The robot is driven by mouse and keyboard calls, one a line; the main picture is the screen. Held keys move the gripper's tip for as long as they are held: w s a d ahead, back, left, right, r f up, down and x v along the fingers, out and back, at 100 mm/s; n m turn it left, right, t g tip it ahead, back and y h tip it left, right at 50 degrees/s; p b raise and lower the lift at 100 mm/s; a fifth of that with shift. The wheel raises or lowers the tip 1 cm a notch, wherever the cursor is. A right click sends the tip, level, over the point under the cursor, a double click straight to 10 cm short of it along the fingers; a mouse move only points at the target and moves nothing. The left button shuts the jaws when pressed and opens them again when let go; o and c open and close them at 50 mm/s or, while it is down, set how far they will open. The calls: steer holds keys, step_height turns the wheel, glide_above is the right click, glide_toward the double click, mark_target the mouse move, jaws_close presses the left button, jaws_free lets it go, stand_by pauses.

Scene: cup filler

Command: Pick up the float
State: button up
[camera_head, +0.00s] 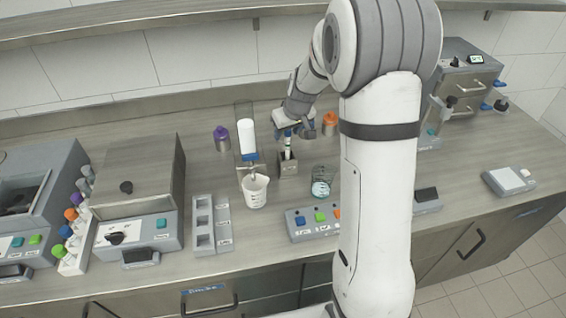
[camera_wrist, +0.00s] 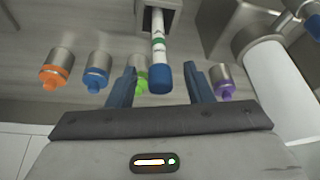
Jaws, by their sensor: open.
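The float is a slim white rod with green and dark bands and a blue cap; the wrist view shows it (camera_wrist: 158,66) between my gripper's fingers. Its far end sits in a square grey holder (camera_wrist: 172,6). In the head view the float (camera_head: 288,152) stands upright in the small holder (camera_head: 288,168) behind the front button panel. My gripper (camera_wrist: 160,72) is open, with one blue finger on each side of the float. Gaps show on both sides. In the head view my gripper (camera_head: 290,132) is at the float's top, partly hidden by my wrist.
A beaker (camera_head: 255,190) stands under a white dispenser (camera_head: 249,135) just left of the holder. Purple (camera_head: 221,138) and orange (camera_head: 330,123) capped bottles stand behind. A button panel (camera_head: 312,222) is in front.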

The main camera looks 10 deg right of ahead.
steer(key=shift+f, duration=0.25)
steer(key=shift+c, duration=0.5)
jaws_close()
